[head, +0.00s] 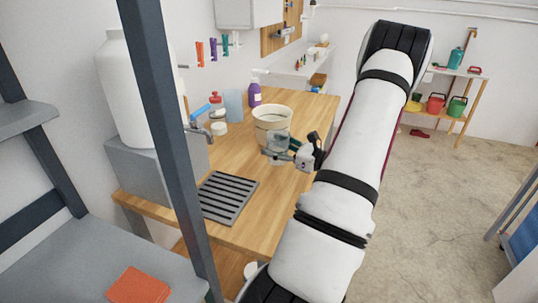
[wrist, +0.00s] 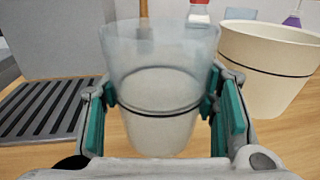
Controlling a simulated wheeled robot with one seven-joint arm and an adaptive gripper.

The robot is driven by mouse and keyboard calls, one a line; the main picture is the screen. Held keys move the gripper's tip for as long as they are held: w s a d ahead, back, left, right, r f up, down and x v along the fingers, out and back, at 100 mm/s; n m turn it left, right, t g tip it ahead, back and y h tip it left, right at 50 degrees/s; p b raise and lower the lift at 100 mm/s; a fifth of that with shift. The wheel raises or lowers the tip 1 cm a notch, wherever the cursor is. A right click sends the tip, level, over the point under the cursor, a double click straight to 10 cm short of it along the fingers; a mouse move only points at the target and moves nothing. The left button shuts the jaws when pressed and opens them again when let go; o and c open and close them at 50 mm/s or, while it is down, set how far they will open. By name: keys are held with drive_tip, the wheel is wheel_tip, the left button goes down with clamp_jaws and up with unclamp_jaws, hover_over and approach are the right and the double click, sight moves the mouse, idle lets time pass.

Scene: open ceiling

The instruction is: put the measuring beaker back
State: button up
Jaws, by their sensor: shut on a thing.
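The measuring beaker (wrist: 160,75) is a clear, slightly blue cup with a dark band round it, upright in the wrist view. My gripper (wrist: 163,105) is shut on it, with a teal finger on each side. In the head view the beaker (head: 274,147) is small and pale above the wooden counter, in front of a cream pot, at the tips of my gripper (head: 280,149). I cannot tell whether its base touches the counter. The cream pot (wrist: 265,70) stands close to its right in the wrist view.
A dark slatted drainer (head: 228,196) lies on the wooden counter (head: 272,205), left of the beaker. A blue-handled tap (head: 206,113), a pale blue cup (head: 233,105) and a purple bottle (head: 254,94) stand farther back. A dark upright post (head: 170,140) crosses the near left.

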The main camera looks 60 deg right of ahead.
drive_tip(key=shift+w+d+f, duration=0.1)
drive_tip(key=shift+w+d, duration=0.1)
drive_tip(key=shift+w, duration=0.25)
drive_tip(key=shift+w+d, duration=0.15)
drive_tip(key=shift+w, duration=0.3)
drive_tip(key=f, duration=0.3)
drive_tip(key=shift+w+d, duration=0.15)
drive_tip(key=shift+w, duration=0.2)
drive_tip(key=shift+f, duration=0.3)
drive_tip(key=shift+f, duration=0.1)
drive_tip(key=o, duration=1.4)
drive_tip(key=shift+s, duration=0.2)
drive_tip(key=s, duration=0.7)
drive_tip(key=s+a, duration=0.1)
drive_tip(key=s, duration=0.3)
drive_tip(key=shift+s, duration=0.3)
